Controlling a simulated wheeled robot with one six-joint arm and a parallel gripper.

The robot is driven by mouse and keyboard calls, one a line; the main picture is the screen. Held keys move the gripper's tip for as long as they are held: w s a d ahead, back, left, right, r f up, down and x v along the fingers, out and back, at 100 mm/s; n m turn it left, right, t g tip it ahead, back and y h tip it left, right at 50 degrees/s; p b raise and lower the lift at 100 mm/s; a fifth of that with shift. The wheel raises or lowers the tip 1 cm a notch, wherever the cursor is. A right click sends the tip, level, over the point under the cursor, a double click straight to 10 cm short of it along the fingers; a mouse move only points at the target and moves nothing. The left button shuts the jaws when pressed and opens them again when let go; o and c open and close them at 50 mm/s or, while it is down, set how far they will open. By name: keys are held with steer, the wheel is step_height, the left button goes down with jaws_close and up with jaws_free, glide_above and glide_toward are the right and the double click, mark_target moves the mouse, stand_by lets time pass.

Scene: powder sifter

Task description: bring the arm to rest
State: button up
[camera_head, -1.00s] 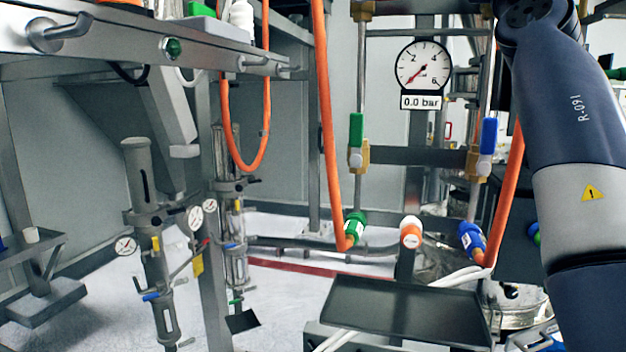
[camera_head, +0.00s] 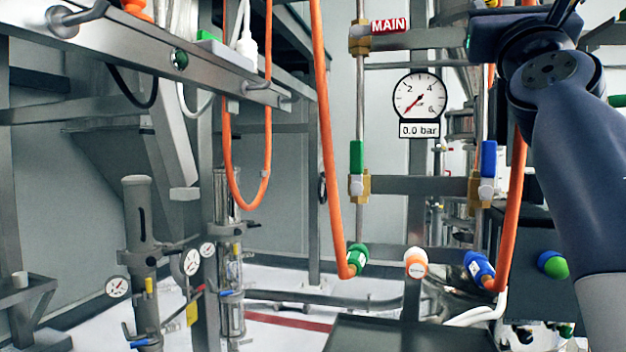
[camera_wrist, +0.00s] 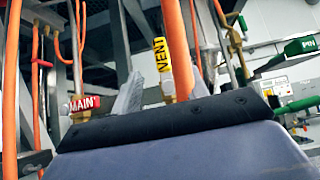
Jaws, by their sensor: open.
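My arm (camera_head: 590,150) rises along the right side of the head view, with its upper joint in front of the pipe frame. My gripper (camera_wrist: 166,80) shows in the wrist view as two grey fingers standing apart beyond the dark edge of its body. It is open, and I see nothing held between the fingers. An orange hose and the yellow VENT label (camera_wrist: 161,60) show behind the gap. The red MAIN label (camera_wrist: 83,104) is left of the fingers. In the head view the gripper itself cannot be made out.
The pressure gauge (camera_head: 420,97) reads 0.0 bar. Below it are a green valve handle (camera_head: 356,157), a blue one (camera_head: 488,158) and orange hoses (camera_head: 329,130). A dark tray (camera_head: 400,335) lies low in front. A metal frame with hooks (camera_head: 180,60) fills the left.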

steer(key=p+x, duration=0.6)
steer(key=x, duration=0.3)
steer(key=shift+r, duration=0.25)
steer(key=shift+d+f+m+h, duration=0.1)
steer(key=shift+f+m+h, duration=0.05)
steer(key=shift+m+h, duration=0.5)
steer(key=shift+s+d+m+g+h+p, duration=0.2)
steer(key=shift+m+g+h+p, duration=0.3)
steer(key=shift+m+h+p, duration=0.35)
steer(key=shift+d+f+m+g+h, duration=0.1)
steer(key=shift+f+m+g+h, duration=0.1)
steer(key=shift+m+g+h, duration=0.4)
